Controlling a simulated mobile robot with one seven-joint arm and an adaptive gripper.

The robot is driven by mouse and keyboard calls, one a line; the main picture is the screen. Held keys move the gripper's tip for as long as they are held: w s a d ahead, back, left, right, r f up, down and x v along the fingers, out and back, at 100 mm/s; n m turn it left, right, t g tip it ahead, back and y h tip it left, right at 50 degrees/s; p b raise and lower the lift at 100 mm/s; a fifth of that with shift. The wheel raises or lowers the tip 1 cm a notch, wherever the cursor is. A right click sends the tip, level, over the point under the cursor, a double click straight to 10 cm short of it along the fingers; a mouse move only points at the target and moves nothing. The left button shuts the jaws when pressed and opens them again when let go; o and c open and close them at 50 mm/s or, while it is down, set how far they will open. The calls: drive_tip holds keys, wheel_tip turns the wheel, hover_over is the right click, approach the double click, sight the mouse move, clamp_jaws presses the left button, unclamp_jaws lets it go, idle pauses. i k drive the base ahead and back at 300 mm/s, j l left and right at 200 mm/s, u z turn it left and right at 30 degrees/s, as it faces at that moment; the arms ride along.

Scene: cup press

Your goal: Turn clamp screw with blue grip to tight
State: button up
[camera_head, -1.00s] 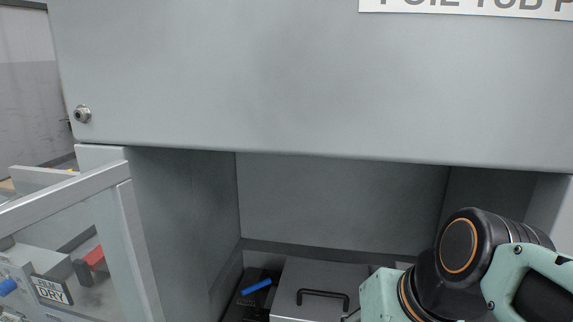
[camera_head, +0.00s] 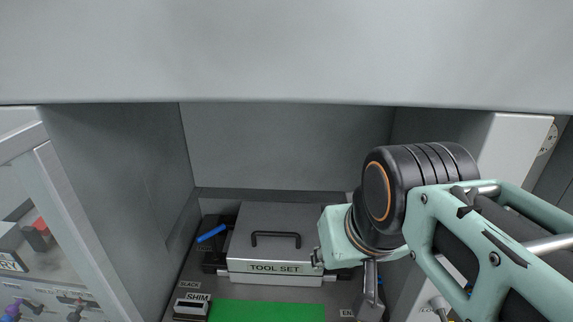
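The clamp screw's blue grip (camera_head: 211,233) shows at the left back of the recess, lying slanted, its right end higher. It sits on a dark clamp body (camera_head: 214,258) beside the left side of the tool box. A label reading SLACK stands in front of it; a TIGHT label cannot be made out. My arm comes in from the right, its mint-green wrist in front of the tool box's right side, well to the right of the blue grip and apart from it. My gripper's fingers cannot be made out.
A grey TOOL SET box (camera_head: 275,228) with a black handle fills the back middle. A green mat (camera_head: 266,311) and a SHIM block (camera_head: 191,309) lie in front. A grey metal piece (camera_head: 369,299) stands below my wrist. Side walls and an overhanging panel (camera_head: 285,50) bound the recess.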

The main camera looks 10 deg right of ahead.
sight(216, 257)
drive_tip(key=i+j, duration=0.1)
drive_tip(key=j, duration=1.1)
drive_tip(key=k+l+u, duration=0.15)
drive_tip(key=k+l, duration=0.15)
drive_tip(key=i+j+z, duration=0.15)
drive_tip(key=i+j, duration=0.2)
